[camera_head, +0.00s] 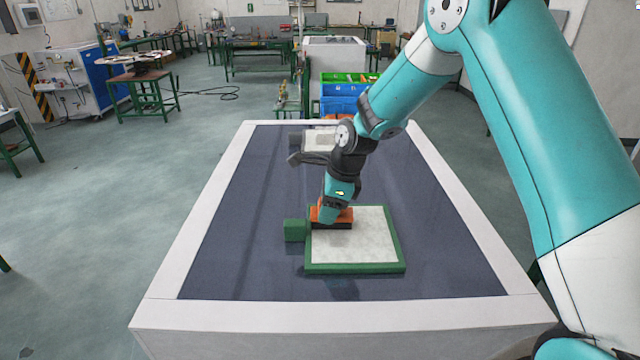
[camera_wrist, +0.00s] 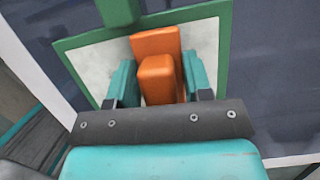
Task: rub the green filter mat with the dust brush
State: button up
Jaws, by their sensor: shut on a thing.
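The green filter mat (camera_head: 375,245) lies flat on the dark table top, with a green frame, a pale inner surface and a green block on its left side. It also shows in the wrist view (camera_wrist: 203,45). The orange dust brush (camera_head: 345,213) has a dark lower edge and is over the mat's far left part, seeming to rest on the pale surface. My gripper (camera_head: 332,208) is above it, shut on the brush's orange handle (camera_wrist: 157,78). In the wrist view my two teal fingers (camera_wrist: 158,88) stand on either side of the handle. The bristles are hidden there.
The table (camera_head: 240,312) has a pale raised rim and a dark top. A grey-white device (camera_head: 318,141) stands behind my arm at the table's far side. The dark top is clear to the left and right of the mat. Blue and green bins (camera_head: 342,97) stand beyond the table.

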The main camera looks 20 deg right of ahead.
jog(key=shift+w+a+r+p, duration=0.1)
jog(key=shift+r+p, duration=0.25)
jog(key=shift+p, duration=0.1)
notch_tip(320, 180, up, 3)
jog(key=shift+p, duration=0.7)
jog(key=shift+r+p, duration=0.25)
jog(key=shift+p, duration=0.05)
notch_tip(320, 180, up, 2)
jog(key=shift+r+p, duration=0.1)
jog(key=shift+p, duration=0.65)
jog(key=shift+r, duration=0.95)
